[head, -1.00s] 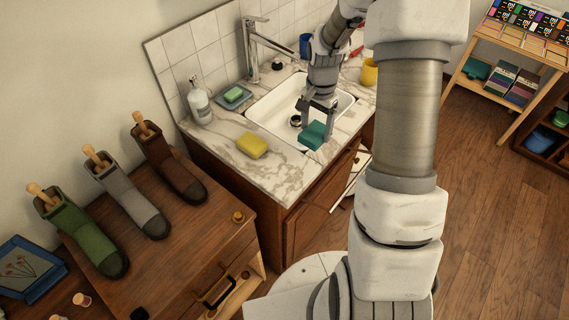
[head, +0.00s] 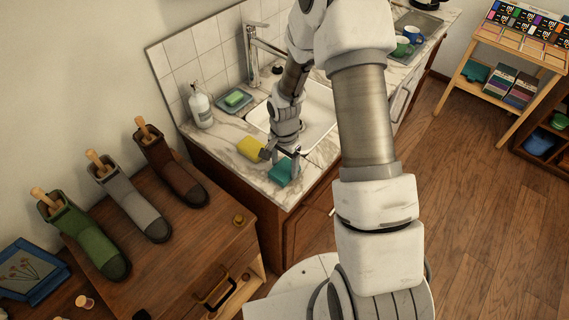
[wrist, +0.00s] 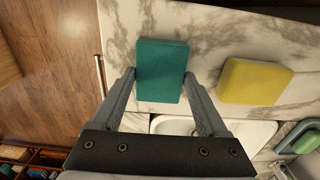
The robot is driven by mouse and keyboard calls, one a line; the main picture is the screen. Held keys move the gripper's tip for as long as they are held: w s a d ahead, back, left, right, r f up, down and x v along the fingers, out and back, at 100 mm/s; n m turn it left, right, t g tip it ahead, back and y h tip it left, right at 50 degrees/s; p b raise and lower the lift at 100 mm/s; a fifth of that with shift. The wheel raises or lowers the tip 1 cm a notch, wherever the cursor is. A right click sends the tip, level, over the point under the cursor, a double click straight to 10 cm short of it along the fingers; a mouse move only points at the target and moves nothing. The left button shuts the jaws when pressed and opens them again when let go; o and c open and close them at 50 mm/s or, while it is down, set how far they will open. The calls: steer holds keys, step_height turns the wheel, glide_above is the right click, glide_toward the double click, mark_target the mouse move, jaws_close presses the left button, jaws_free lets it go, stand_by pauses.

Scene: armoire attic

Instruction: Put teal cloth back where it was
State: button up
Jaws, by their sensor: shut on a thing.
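The teal cloth (head: 281,172) is a thick, folded, block-like piece. In the head view it is at the counter's front edge, left of the sink (head: 322,120). My gripper (head: 284,156) is shut on it from above. In the wrist view the teal cloth (wrist: 161,62) sits between the two fingers of my gripper (wrist: 160,77), over the marble counter (wrist: 205,55). Whether it touches the counter I cannot tell. A yellow sponge (head: 251,148) lies on the counter to its left, apart from it; it also shows in the wrist view (wrist: 255,82).
A green sponge on a dish (head: 235,99), a soap bottle (head: 201,107) and the tap (head: 252,58) stand behind. A rack (head: 512,50) stands at right. Bare marble lies left of the yellow sponge.

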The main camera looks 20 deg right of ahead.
steer(key=shift+f, duration=0.15)
steer(key=o, duration=1.1)
